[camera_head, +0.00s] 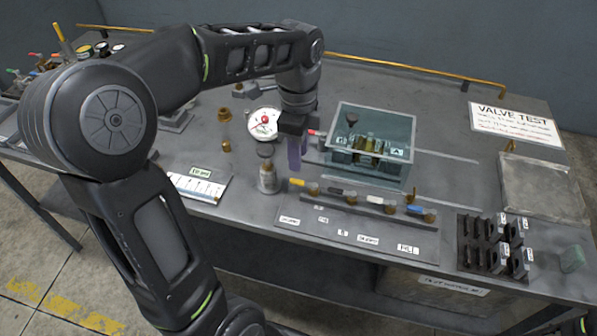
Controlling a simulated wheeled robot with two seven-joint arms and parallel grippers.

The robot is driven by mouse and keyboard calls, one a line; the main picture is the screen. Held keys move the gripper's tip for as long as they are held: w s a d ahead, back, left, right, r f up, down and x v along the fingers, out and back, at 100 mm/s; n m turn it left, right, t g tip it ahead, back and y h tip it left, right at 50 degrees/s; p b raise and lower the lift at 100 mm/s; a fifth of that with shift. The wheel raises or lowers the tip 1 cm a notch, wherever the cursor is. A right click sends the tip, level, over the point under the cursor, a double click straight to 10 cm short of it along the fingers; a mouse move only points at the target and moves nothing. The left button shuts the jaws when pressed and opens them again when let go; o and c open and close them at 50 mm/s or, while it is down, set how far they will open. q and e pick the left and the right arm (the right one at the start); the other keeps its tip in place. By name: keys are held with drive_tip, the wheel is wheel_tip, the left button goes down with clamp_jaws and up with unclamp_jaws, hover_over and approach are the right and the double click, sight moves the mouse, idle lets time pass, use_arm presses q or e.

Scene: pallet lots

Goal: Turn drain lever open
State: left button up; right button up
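My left gripper (295,158) hangs fingers down over the bench, left of the clear tank and just right of the round gauge. Its fingers look close together, but I cannot tell whether they are shut or hold anything. A small red-tipped part (315,133) shows right beside the gripper. Along the front of the bench a manifold bar carries several levers: a yellow-handled lever (297,182), a black one (335,191), a white one (375,199) and a blue one (414,210). The labels are too small to tell which is the drain lever. My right gripper is not in view.
The water tank (405,127) holds a brass valve assembly. The gauge (263,123), a small bottle (267,177) and brass fittings (225,115) stand left of it. A brass rail runs along the back.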

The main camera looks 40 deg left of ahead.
sight(298, 181)
use_arm(q)
wheel_tip(298, 181, down, 7)
drive_tip(key=shift+f, duration=0.15)
idle(0.4)
clamp_jaws()
idle(0.4)
